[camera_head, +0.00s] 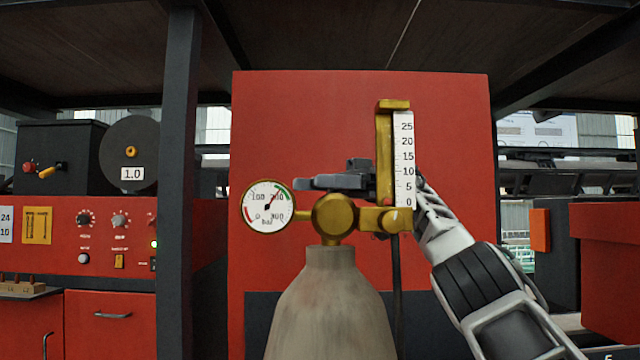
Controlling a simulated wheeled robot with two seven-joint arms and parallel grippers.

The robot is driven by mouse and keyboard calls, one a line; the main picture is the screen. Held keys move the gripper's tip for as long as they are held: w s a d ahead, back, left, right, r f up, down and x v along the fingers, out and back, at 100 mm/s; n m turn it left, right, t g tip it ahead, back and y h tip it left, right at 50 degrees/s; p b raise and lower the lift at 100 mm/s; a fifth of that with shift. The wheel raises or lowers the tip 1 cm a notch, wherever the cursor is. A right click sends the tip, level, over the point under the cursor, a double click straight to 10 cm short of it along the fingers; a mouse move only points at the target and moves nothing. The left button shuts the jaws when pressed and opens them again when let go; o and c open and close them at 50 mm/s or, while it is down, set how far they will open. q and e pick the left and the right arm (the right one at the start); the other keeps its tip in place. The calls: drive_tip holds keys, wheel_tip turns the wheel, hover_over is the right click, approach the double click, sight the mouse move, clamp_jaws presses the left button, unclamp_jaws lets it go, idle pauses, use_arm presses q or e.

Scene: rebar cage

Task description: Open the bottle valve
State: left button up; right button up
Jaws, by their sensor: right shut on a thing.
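A grey gas bottle (328,310) stands upright in the middle of the head view. A brass bottle valve (334,216) sits on its neck. My right arm comes in from the lower right and passes behind the flow meter. My right gripper (325,182) is dark, points left and is just above the round brass body. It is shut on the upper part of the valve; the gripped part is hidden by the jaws. My left gripper is not in view.
A round pressure gauge (268,206) is left of the valve, its needle pointing to the upper right. A brass flow meter (385,150) with a white 0 to 25 scale stands to the right. A black hose (397,290) hangs below it. A red cabinet (300,115) is behind.

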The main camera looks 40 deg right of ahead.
drive_tip(key=shift+r, duration=0.1)
idle(0.4)
drive_tip(key=o, duration=1)
drive_tip(key=shift+c, duration=0.2)
drive_tip(key=shift+w+d+f+t, duration=0.15)
drive_tip(key=shift+f+t, duration=0.05)
drive_tip(key=shift+t, duration=0.1)
